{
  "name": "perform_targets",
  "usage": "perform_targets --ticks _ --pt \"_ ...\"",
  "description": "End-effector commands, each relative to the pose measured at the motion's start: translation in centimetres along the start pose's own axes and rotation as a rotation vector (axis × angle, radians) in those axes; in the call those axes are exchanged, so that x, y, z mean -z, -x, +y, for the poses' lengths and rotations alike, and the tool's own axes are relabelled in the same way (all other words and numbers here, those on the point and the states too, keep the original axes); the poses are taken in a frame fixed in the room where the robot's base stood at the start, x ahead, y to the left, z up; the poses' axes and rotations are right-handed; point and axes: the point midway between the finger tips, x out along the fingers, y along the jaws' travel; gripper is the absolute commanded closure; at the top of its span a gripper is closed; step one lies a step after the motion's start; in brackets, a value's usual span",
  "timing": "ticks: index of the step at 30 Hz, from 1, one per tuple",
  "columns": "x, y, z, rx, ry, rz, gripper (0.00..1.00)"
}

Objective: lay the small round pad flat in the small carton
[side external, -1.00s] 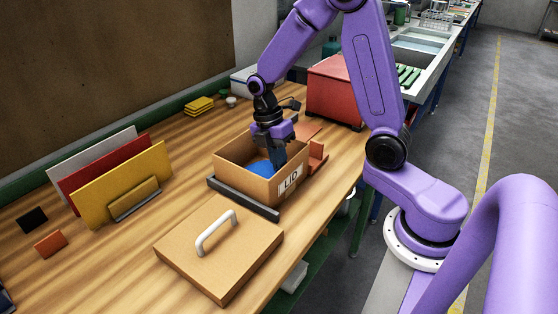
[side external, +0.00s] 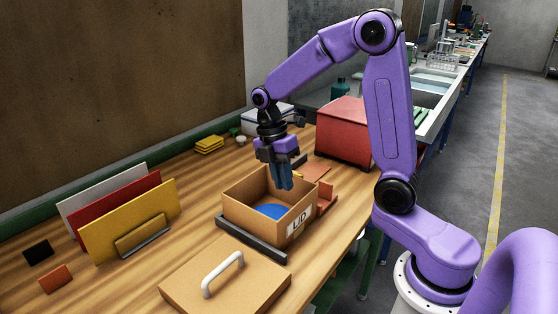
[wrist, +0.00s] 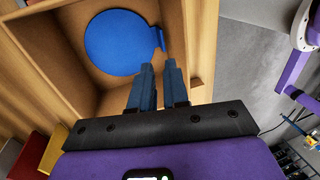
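The small round pad (side external: 270,211) is a blue disc with a small tab on its edge. It lies inside the small carton (side external: 248,219), an open brown box with a label reading LID. In the wrist view the pad (wrist: 122,42) shows as a nearly full circle and looks flat on the carton floor (wrist: 75,62), near one wall. The carton's front wall hides part of it in the side view. My gripper (side external: 283,186) is above the carton, pointing down.
A brown lid with a white handle (side external: 222,273) lies in front of the carton. A dark rail (side external: 250,240) runs along the carton's left side. A rack of upright panels (side external: 135,222) stands left. A red box (side external: 342,132) stands behind right.

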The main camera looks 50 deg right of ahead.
Motion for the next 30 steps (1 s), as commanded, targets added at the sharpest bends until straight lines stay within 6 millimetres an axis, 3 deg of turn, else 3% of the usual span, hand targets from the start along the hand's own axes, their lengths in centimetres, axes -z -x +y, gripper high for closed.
perform_targets --ticks 6,13,20,30 --pt "0.0 3.8 0.1 -0.003 0.000 0.000 0.85" --pt "0.1 5.5 -0.1 -0.001 -0.001 -0.001 0.85" --pt "2.1 4.8 -2.0 -0.035 -0.053 -0.026 0.85" --pt "5.7 2.3 -8.1 -0.135 -0.201 -0.040 0.85"
